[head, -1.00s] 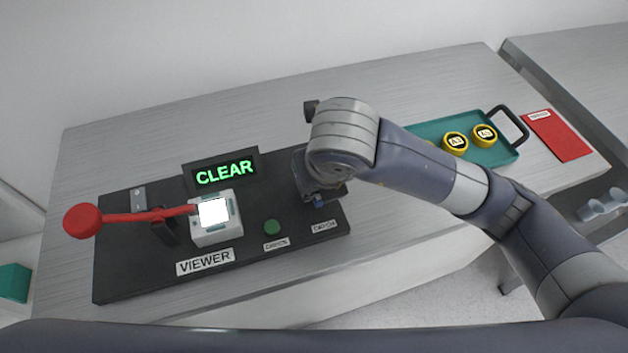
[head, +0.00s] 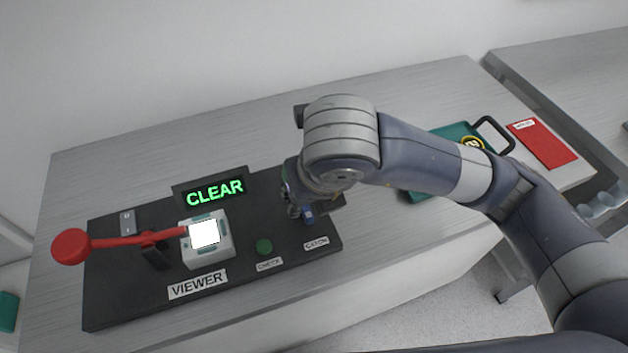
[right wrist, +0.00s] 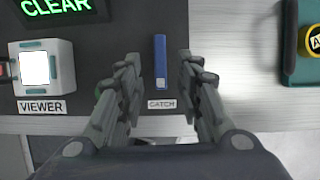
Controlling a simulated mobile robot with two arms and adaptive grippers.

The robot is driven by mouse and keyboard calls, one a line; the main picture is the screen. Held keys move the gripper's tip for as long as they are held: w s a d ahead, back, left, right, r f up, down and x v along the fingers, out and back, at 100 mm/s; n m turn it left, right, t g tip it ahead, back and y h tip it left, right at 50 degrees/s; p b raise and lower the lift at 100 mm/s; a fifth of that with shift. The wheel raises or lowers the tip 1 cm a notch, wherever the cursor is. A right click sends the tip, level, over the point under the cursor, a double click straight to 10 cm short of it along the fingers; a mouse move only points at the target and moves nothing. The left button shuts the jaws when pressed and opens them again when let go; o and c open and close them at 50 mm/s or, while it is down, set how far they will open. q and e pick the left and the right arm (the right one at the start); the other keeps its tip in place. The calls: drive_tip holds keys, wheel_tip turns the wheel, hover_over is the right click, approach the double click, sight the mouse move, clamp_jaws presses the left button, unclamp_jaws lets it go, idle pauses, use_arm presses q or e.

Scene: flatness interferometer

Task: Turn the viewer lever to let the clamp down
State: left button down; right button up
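The viewer lever (head: 118,241) is a red bar with a round red knob (head: 70,247) at its left end. It sits on a black pivot at the left of the black panel and reaches right to the white viewer block (head: 207,254) with its bright square window. The display (head: 214,192) reads CLEAR in green. My right gripper (right wrist: 159,72) is open over the panel's right part, with the blue catch (right wrist: 160,60) between its fingers in the right wrist view. In the head view the wrist hides most of this gripper. My left gripper is not in view.
A green button (head: 264,246) sits between viewer and catch. The table's back strip is clear.

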drive_tip(key=v, duration=0.7)
drive_tip(key=shift+r, duration=0.35)
drive_tip(key=shift+s, duration=0.15)
